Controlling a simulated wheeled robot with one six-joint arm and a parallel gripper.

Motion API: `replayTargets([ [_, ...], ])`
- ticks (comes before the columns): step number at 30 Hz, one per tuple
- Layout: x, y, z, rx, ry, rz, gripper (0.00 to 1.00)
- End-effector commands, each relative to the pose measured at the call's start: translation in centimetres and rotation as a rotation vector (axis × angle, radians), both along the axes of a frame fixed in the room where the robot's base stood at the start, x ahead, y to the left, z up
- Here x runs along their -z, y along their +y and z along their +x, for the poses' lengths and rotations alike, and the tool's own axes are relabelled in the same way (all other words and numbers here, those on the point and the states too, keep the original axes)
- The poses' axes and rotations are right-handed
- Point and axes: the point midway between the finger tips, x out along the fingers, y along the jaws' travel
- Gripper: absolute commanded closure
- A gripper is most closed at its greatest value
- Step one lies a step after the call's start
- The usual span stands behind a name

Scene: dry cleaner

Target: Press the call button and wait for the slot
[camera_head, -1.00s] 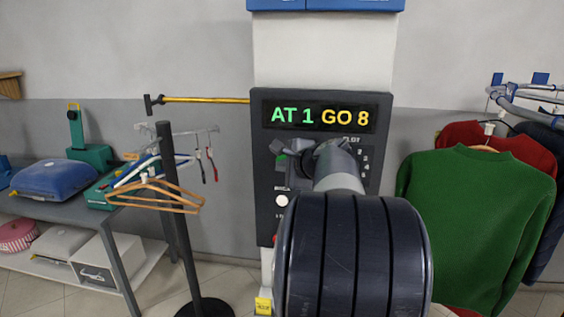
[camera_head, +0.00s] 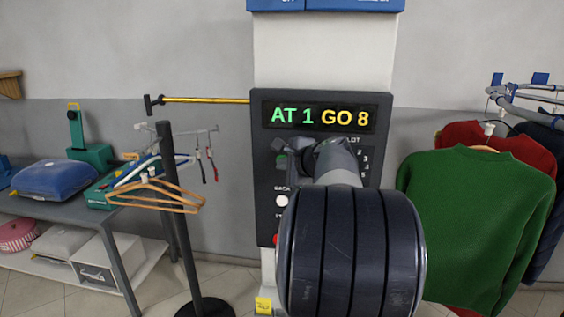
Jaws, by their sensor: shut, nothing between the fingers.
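The dark control panel (camera_head: 262,180) stands on a pale column in the middle. Its display (camera_head: 319,116) reads "AT 1" in green and "GO 8" in yellow. A round white button (camera_head: 282,201) shows at the panel's lower left, and a green patch (camera_head: 281,161) sits above it. A column of numbers shows on the right under a partly covered "SLOT" label. My gripper (camera_head: 309,157) is at the panel face below the display, mostly hidden by my wrist. It is shut and empty. My arm covers the panel's lower middle, and contact with a button cannot be made out.
A black stand (camera_head: 180,220) with hangers (camera_head: 160,195) is left of the panel. A grey table (camera_head: 75,208) with a blue cushion (camera_head: 52,180) is farther left. A green sweater (camera_head: 480,220) hangs close on the right. A yellow bar (camera_head: 205,100) reaches left from the panel.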

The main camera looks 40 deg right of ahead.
Motion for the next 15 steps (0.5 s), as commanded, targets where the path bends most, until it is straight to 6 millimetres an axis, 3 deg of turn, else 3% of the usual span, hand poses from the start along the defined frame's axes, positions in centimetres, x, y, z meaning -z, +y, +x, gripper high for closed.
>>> replayTargets([
  [15,0.00,-0.40,0.34,0.000,0.000,0.000,1.00],
])
